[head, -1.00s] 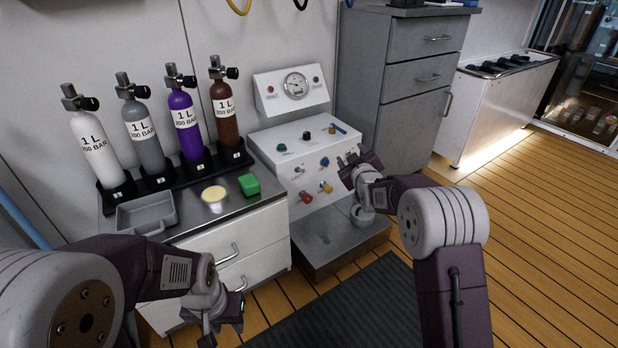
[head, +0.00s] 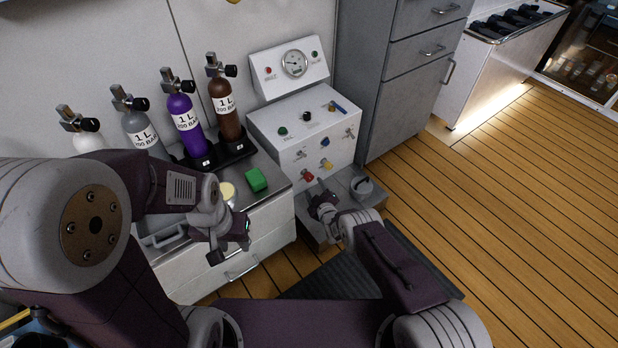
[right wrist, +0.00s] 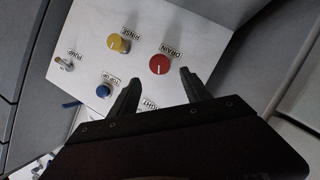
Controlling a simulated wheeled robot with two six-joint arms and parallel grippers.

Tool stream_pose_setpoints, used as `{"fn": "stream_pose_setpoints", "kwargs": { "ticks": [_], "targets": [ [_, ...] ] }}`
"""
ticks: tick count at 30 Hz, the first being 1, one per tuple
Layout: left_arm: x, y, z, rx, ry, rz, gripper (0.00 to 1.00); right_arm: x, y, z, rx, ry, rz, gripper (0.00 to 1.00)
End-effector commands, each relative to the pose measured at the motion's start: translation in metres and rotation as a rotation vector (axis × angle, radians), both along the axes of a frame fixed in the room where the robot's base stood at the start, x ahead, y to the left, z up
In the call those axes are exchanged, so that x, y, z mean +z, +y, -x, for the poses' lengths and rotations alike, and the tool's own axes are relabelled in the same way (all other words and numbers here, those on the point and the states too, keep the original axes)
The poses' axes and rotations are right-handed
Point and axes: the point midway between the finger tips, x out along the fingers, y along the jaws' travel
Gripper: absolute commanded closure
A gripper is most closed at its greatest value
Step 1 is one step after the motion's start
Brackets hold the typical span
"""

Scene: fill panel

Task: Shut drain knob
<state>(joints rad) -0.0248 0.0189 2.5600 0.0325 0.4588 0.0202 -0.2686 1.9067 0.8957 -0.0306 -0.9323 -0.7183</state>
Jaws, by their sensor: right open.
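The drain knob (right wrist: 159,64) is red and round, on the white front panel beside a "DRAIN" label in the right wrist view. In the head view it is the red knob (head: 307,176) low on the panel. My right gripper (right wrist: 160,79) is open and empty, its fingers pointing at the panel. The drain knob shows just beyond and between the fingertips, not gripped. In the head view the right gripper (head: 320,192) is just below and right of the knob. My left gripper (head: 236,240) hangs in front of the drawers; its jaws are not clear.
A yellow rinse knob (right wrist: 118,43) sits close to the drain knob, and a blue top-up knob (right wrist: 103,91) is nearby. A metal ledge (head: 345,192) with a round fitting (head: 362,187) lies below the panel. Gas bottles (head: 186,118) stand on the left counter.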

Motion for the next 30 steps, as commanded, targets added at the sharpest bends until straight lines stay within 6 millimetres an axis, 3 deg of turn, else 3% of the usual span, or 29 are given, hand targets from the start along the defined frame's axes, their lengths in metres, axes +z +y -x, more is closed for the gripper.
{"fn": "stream_pose_setpoints", "kwargs": {
  "ticks": [1, 3, 16, 18, 24, 30],
  "targets": [
    [-0.023, 0.000, 0.000, 0.000, 0.000, 0.000, 0.64, -0.012, 0.001, -0.004, -0.001, -0.002, 0.000, 0.44],
    [-0.041, 0.000, 0.000, 0.000, 0.001, 0.000, 0.64, -0.016, 0.003, -0.010, 0.000, -0.003, -0.001, 0.44],
    [-0.139, 0.000, 0.000, 0.000, 0.000, 0.000, 0.64, -0.023, 0.011, -0.037, -0.001, -0.003, -0.001, 0.44],
    [-0.151, 0.000, 0.000, 0.000, 0.000, 0.000, 0.64, -0.027, 0.016, -0.052, -0.001, -0.005, -0.001, 0.44],
    [-0.167, 0.000, 0.000, 0.000, 0.000, 0.000, 0.64, -0.028, 0.022, -0.074, -0.001, -0.001, 0.000, 0.44],
    [-0.167, 0.000, 0.000, 0.000, 0.000, 0.000, 0.64, -0.026, 0.023, -0.077, -0.001, 0.001, 0.001, 0.44]
  ]
}}
